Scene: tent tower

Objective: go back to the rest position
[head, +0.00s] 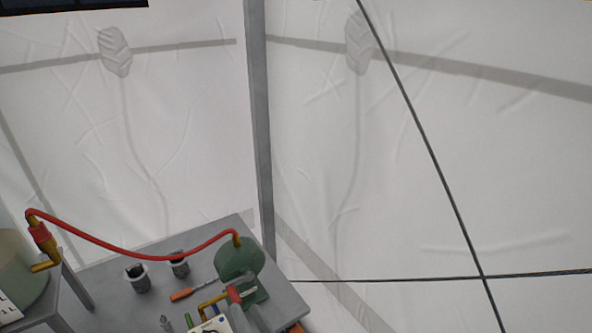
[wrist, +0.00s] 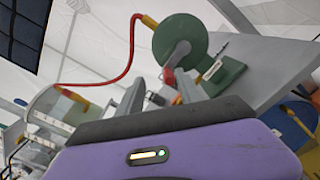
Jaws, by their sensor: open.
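My gripper (wrist: 162,90) shows in the wrist view as two grey fingers standing apart above my purple wrist housing. It is open, and I see nothing clamped between the fingers. Beyond the fingers are the green round device (wrist: 180,38) and its red hose (wrist: 130,62).
In the head view a grey table (head: 215,233) carries the green device (head: 240,262), dark cups (head: 138,280) and an orange-handled tool (head: 190,292). The red hose (head: 135,252) runs left to a tank (head: 20,270). White tent walls and a grey pole (head: 259,130) stand behind.

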